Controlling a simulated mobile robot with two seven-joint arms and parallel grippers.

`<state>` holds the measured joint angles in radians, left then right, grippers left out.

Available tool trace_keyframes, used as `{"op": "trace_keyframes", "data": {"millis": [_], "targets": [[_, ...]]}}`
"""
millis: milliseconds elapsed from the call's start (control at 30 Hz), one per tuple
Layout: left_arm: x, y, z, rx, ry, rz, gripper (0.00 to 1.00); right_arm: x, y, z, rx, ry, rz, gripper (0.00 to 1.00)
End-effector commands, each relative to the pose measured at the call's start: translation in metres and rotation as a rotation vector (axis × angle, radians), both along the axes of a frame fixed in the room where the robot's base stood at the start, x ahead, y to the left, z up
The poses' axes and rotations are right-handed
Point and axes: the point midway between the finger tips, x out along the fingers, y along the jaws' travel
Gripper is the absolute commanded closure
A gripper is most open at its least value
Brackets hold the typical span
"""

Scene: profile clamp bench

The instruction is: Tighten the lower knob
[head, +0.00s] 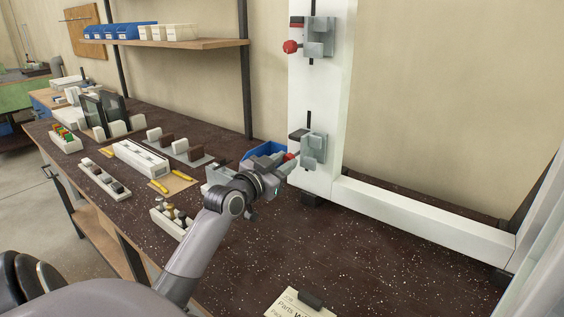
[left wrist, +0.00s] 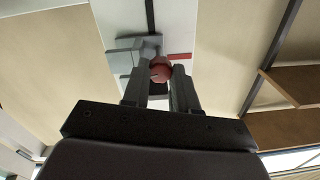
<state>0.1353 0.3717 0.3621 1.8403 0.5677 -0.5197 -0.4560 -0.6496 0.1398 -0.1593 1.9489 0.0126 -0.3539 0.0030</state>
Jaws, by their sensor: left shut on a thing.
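The lower knob (head: 290,156) is red and sits on the lower grey clamp (head: 313,150) of the white upright profile (head: 316,100). My left gripper (head: 285,162) is at this knob and hides most of it in the head view. In the left wrist view the red knob (left wrist: 160,71) lies between the two fingertips of my left gripper (left wrist: 160,80), which is shut on it. The clamp (left wrist: 135,55) shows behind the fingers there. The upper red knob (head: 290,46) sits on the upper clamp (head: 318,38), apart from the gripper. My right gripper is not in view.
White racks and holders (head: 140,158) fill the left of the dark bench (head: 330,240). A white horizontal beam (head: 420,215) runs right from the upright. A paper card (head: 295,304) lies at the front.

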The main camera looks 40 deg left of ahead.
Motion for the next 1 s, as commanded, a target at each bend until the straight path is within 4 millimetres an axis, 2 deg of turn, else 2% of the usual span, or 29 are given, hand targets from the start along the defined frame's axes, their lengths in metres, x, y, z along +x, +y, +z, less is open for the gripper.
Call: {"op": "trace_keyframes", "data": {"millis": [600, 1000], "targets": [[0.0, 0.001, 0.002, 0.488, 0.054, 0.0, 1.0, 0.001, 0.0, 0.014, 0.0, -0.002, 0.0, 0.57], [0.0, 0.001, 0.001, 0.636, 0.07, 0.002, 1.0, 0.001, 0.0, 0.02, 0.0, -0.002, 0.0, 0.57]]}}
